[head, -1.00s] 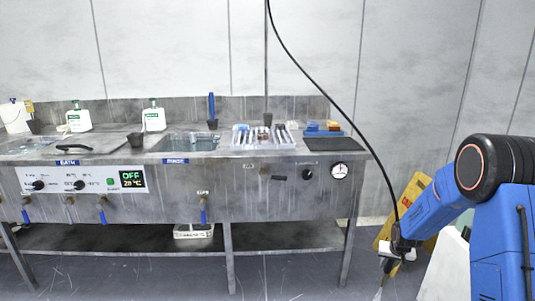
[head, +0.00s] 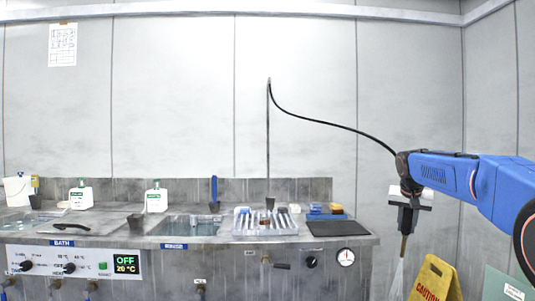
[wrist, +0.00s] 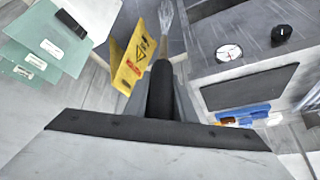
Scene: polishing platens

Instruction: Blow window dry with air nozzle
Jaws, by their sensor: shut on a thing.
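My gripper (head: 407,208) hangs at the right of the head view, beyond the bench's right end, pointing down. It is shut on the air nozzle (head: 404,246), whose brass-coloured lower part points downward. A pale, spreading streak shows below the tip. In the wrist view the nozzle's black body (wrist: 160,92) stands between the fingers, and the pale streak shows past it. A black hose (head: 330,124) runs from an upright pole behind the bench to my wrist. I cannot make out the window in either view.
The metal bench (head: 205,262) holds sinks, a clear tray (head: 264,224), a dark mat (head: 338,229), colored boxes (head: 326,211) and white bottles (head: 157,197). A yellow caution sign (head: 434,280) stands on the floor below my gripper. The air around my gripper looks clear.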

